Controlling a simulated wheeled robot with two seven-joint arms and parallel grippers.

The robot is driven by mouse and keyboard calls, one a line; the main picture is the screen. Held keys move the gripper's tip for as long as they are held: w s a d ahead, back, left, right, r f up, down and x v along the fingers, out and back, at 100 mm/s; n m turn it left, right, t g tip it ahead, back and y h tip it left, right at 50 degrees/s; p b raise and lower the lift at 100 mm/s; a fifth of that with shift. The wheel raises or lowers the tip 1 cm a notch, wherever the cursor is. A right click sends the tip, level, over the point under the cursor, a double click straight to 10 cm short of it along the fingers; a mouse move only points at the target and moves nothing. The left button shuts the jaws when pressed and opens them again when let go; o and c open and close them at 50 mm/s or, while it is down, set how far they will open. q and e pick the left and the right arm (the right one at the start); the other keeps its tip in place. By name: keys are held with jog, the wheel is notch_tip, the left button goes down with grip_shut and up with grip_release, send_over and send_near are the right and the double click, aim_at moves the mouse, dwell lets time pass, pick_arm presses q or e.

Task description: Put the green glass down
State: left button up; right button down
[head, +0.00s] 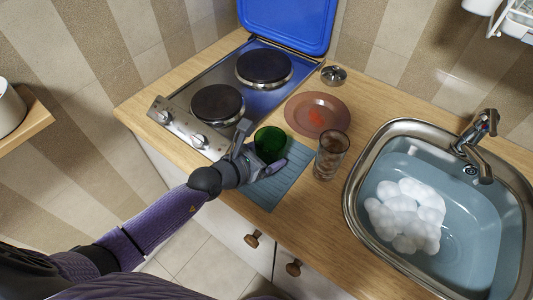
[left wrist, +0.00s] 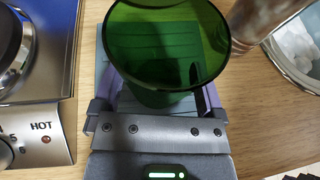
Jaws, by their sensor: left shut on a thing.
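The green glass (head: 270,141) is upright between the fingers of my left gripper (head: 262,152), over the blue-grey ribbed mat (head: 292,171) on the wooden counter. My left gripper is shut on the glass. In the left wrist view the glass (left wrist: 165,50) fills the upper middle, its open rim toward the camera, with the mat showing through and around it. I cannot tell whether its base touches the mat. My right gripper is not in view.
A clear brownish glass (head: 331,154) stands just right of the mat. A brown plate (head: 317,114) with a red stain lies behind it. The hob (head: 200,127), with its blue lid (head: 288,22) raised, is to the left. The sink (head: 352,190) with water and foam is to the right.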

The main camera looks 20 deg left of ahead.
pick_arm(q)
jog(key=o, duration=1.1)
jog(key=shift+r, duration=0.1)
jog(key=shift+s+a+r+p, duration=0.15)
jog(key=shift+s+r+p, duration=0.1)
jog(key=shift+p, duration=0.1)
jog(key=p+v, duration=0.2)
jog(key=v, duration=0.9)
jog(key=shift+s+f+p, duration=0.1)
jog(key=shift+s+p, duration=0.1)
jog(key=shift+p, duration=0.15)
